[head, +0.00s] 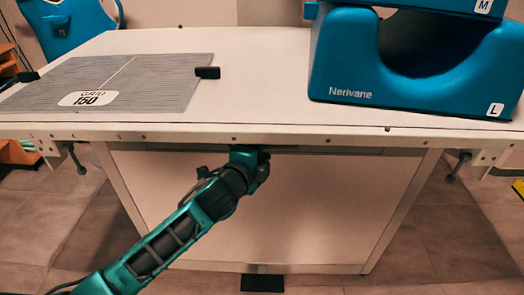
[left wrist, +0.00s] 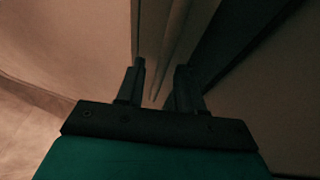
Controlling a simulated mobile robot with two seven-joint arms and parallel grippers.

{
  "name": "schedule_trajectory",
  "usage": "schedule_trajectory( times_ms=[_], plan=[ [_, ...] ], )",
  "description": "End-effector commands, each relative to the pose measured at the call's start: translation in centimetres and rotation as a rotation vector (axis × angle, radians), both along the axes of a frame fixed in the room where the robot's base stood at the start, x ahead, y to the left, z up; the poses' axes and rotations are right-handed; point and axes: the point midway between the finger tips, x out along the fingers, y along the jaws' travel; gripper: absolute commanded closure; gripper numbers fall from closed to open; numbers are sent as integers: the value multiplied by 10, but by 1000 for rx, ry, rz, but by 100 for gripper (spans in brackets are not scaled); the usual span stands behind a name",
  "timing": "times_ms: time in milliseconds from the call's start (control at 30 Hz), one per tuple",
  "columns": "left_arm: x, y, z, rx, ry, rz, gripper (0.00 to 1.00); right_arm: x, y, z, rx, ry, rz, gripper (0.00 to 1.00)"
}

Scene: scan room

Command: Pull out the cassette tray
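The cassette tray (head: 345,151) shows only as a thin strip under the front edge of the tabletop, and the rest of it is hidden. My left gripper (head: 262,168) is at this strip, just below the table edge, and its fingertips are hard to make out there. In the left wrist view, the two dark fingers (left wrist: 160,88) stand apart. A pale long bar (left wrist: 165,45) runs between and beyond them. I see no clear contact of both fingers with it. My right gripper is not in view.
The white table (head: 260,60) carries a grey grid plate (head: 130,75) at left and blue padded supports (head: 340,60) at right. A pale panel (head: 290,220) stands below the tabletop. Levers (head: 458,165) hang at both sides. A black pedal (head: 262,283) lies on the floor.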

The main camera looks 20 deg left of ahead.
Motion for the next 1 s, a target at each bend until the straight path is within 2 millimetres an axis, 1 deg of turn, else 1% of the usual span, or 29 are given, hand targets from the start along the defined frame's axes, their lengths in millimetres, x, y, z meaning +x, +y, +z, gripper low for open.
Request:
schedule_trajectory(
  times_ms=[33, 300, 367, 400, 1000],
  plan=[
    [0, 0, 0, 0, 0, 0, 67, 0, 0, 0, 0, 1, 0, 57],
    [0, 0, 0, 0, 0, 0, 93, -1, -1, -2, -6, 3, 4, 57],
    [0, 0, 0, 0, 0, 0, 99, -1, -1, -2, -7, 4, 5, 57],
    [0, 0, 0, 0, 0, 0, 100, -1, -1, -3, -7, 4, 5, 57],
    [0, 0, -1, 1, 1, 1, 100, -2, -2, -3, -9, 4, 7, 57]
  ],
)
